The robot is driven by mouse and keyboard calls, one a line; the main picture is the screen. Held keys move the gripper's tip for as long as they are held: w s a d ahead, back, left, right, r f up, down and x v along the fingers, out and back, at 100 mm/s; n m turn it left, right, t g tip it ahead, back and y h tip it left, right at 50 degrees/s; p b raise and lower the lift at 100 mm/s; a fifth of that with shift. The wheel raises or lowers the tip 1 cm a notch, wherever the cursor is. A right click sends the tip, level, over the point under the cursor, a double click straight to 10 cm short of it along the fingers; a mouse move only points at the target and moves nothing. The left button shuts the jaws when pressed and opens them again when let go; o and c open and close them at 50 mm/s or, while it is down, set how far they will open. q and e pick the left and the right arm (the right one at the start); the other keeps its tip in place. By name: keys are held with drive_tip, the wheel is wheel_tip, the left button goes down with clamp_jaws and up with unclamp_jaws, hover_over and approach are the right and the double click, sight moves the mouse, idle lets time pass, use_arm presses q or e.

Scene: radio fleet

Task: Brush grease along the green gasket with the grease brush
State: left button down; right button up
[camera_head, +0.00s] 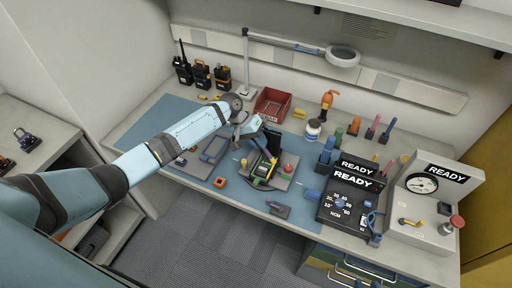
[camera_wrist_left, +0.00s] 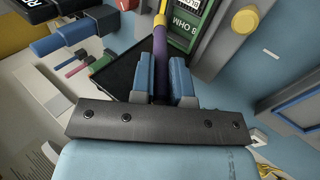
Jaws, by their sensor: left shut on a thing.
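My left gripper (camera_head: 264,146) is above the work fixture in the head view. In the left wrist view its two blue fingers (camera_wrist_left: 165,82) are shut on the purple handle of the grease brush (camera_wrist_left: 160,60). A yellow part shows at the far end of the handle. The brush tip is out of frame. A green part (camera_wrist_left: 190,25) lettered "8 OHM" lies just beyond the brush. In the head view, a dark device with green and yellow edges (camera_head: 263,171) sits under the gripper. I cannot clearly make out the green gasket or whether the brush touches it. My right gripper is not in view.
A red bin (camera_head: 272,104) and a white jar (camera_head: 313,129) stand behind the fixture. Black READY boxes (camera_head: 352,180) and a gauge stand (camera_head: 428,200) are at right. An orange part (camera_head: 220,182) lies on the blue mat (camera_head: 160,118). Radios (camera_head: 202,74) stand at back left.

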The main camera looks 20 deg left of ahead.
use_arm(q)
drive_tip(key=shift+w, duration=0.2)
wheel_tip(320, 180, up, 4)
drive_tip(key=p, duration=0.3)
drive_tip(key=shift+f, duration=0.25)
drive_tip(key=shift+r, duration=0.15)
wheel_tip(320, 180, up, 2)
drive_tip(key=shift+b, duration=0.3)
drive_tip(key=shift+r, duration=0.15)
drive_tip(key=shift+r, duration=1.4)
